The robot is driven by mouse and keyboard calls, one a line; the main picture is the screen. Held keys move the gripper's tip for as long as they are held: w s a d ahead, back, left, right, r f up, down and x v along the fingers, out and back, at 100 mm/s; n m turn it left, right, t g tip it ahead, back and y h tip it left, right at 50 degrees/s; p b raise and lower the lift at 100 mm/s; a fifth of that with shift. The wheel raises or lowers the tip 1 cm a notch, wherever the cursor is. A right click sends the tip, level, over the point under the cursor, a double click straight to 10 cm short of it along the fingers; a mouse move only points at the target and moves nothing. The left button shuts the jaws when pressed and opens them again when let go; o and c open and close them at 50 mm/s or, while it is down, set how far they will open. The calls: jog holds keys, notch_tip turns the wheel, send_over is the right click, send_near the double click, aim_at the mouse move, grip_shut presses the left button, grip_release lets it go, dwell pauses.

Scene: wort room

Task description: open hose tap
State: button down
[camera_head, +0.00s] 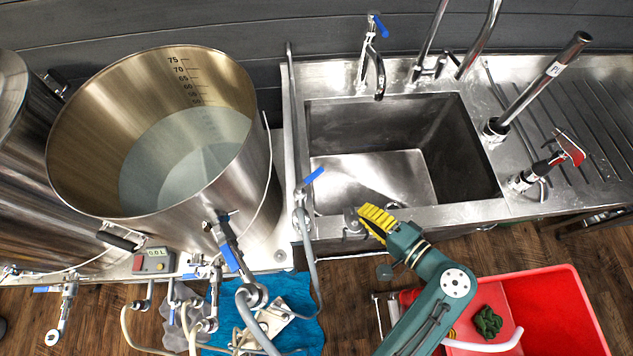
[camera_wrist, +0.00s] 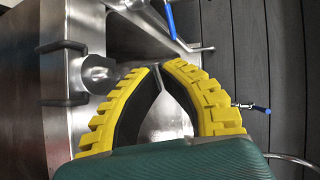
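A tap with a blue lever (camera_head: 313,176) stands at the front left corner of the sink, with a grey hose running down from it. Another tap (camera_head: 368,62) with a blue handle stands at the sink's back edge. I cannot tell for certain which is the hose tap. My gripper (camera_head: 362,212), with yellow ribbed fingers, is over the sink's front rim, right of the front tap and apart from it. In the wrist view its fingertips (camera_wrist: 160,68) come together with nothing between them. A blue lever (camera_wrist: 170,18) shows past the tips there.
A large steel kettle (camera_head: 235,165) with water stands left of the sink (camera_head: 478,160). Its blue-handled valve (camera_head: 231,257) and hoses hang in front. A red crate (camera_head: 567,300) is at lower right. A spray handle (camera_head: 570,148) stands right of the sink. The sink basin is empty.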

jog(key=x, duration=1.3)
jog(key=shift+w+r+b, duration=0.3)
jog(key=shift+w+b, duration=0.05)
jog(key=shift+b, duration=0.05)
jog(key=shift+a, duration=0.2)
jog(key=shift+w+a, duration=0.35)
jog(key=shift+w, duration=0.25)
jog(key=shift+d, duration=0.1)
jog(key=v, duration=0.4)
jog(key=d+v, duration=0.1)
jog(key=v, duration=0.4)
jog(key=w+f+v, duration=0.1)
jog(key=v, duration=0.3)
jog(key=shift+s+d+r, duration=0.15)
jog(key=shift+s+d, duration=0.05)
jog(key=shift+d, duration=0.2)
